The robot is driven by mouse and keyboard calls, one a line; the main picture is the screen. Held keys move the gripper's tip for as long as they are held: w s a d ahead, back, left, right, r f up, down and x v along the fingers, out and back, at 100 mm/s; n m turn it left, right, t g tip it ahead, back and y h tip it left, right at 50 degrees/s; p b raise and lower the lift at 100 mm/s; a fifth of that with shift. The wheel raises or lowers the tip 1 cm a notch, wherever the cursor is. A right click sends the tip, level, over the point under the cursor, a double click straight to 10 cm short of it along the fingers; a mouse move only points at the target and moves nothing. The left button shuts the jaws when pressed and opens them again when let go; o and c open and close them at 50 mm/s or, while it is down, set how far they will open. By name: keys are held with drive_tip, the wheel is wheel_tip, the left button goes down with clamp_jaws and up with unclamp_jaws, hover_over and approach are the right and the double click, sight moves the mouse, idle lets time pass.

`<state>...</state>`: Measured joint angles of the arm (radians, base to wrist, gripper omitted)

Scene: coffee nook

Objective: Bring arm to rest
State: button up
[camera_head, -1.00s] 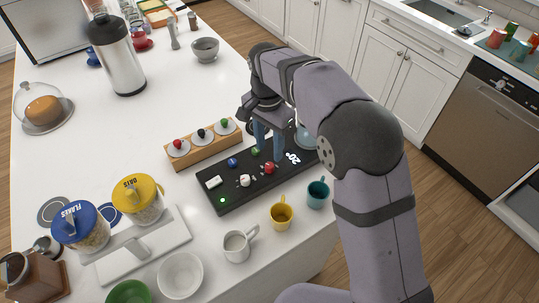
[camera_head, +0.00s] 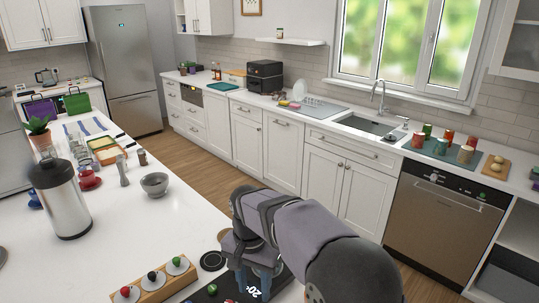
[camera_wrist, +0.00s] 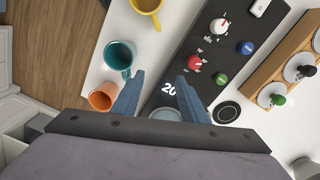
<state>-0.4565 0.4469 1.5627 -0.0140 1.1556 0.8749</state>
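My gripper (camera_wrist: 158,82) has its two blue fingers apart with nothing between the tips. In the head view my gripper (camera_head: 252,284) points down over the right end of the black control panel (camera_head: 203,297), near its lit "20" display. The wrist view shows the panel (camera_wrist: 205,60) with its red, blue and green knobs. A pale blue round thing (camera_wrist: 165,113) shows beyond the panel's end, between the finger bases and partly covered by my gripper. My arm comes in from the lower right of the head view.
A teal mug (camera_wrist: 118,57), an orange mug (camera_wrist: 103,97) and a yellow mug (camera_wrist: 147,5) stand beside the panel. A wooden rack (camera_head: 155,284) with knobs on pale discs is on its other side. A grey bowl (camera_head: 154,184) and steel flask (camera_head: 62,200) stand farther left.

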drive_tip(key=s+d+f+n, duration=0.2)
drive_tip(key=s+d+f, duration=0.1)
drive_tip(key=s+d, duration=0.6)
drive_tip(key=s+d+f+n, duration=0.2)
drive_tip(key=s+d+f, duration=0.1)
drive_tip(key=s+d, duration=0.6)
drive_tip(key=shift+d+n, duration=0.4)
drive_tip(key=shift+d, duration=0.3)
drive_tip(key=shift+o, duration=0.3)
idle(1.3)
